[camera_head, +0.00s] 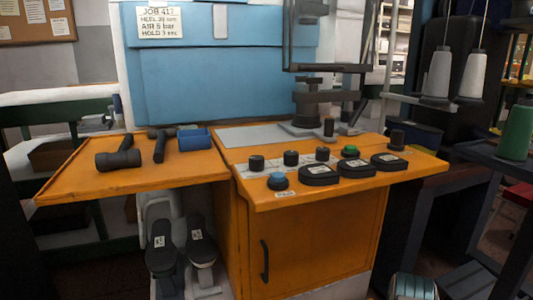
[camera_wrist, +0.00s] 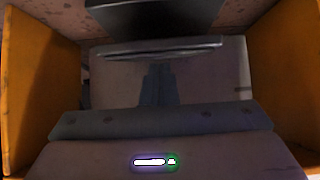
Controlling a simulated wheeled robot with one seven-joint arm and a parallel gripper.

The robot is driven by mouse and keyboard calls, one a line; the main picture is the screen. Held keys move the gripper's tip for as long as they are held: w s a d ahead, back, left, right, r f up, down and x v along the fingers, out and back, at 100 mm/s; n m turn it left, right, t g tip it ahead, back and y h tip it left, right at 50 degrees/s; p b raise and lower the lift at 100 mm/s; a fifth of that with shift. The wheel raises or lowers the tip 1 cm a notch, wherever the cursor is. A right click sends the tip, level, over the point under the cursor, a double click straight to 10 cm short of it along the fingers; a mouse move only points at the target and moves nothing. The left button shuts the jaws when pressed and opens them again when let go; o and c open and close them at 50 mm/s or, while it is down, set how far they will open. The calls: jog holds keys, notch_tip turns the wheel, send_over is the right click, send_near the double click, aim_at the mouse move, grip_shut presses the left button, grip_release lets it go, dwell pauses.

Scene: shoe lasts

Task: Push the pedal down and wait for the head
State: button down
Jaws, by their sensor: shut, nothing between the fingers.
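Two black foot pedals, a left one (camera_head: 161,252) and a right one (camera_head: 200,246), sit low under the orange bench's left wing, each with a small white label. I cannot tell whether either is pressed. The machine's dark head (camera_head: 312,97) stands above the grey plate on the bench. In the wrist view my gripper (camera_wrist: 158,68) is shut and empty, pointing away from the camera. A dark block (camera_wrist: 150,16) lies beyond its fingertips; I cannot tell whether it is a pedal or whether they touch. My gripper is not clearly seen in the head view.
Orange panels (camera_wrist: 26,85) flank my gripper on both sides. A thread rack (camera_head: 455,85) stands at right.

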jog(key=shift+f+b, duration=0.75)
jog(key=shift+f, duration=0.5)
jog(key=shift+r, duration=0.15)
jog(key=shift+r+p, duration=1.75)
jog(key=shift+r, duration=0.45)
jog(key=p+v, duration=0.4)
jog(key=v, duration=0.4)
jog(key=shift+p, duration=0.3)
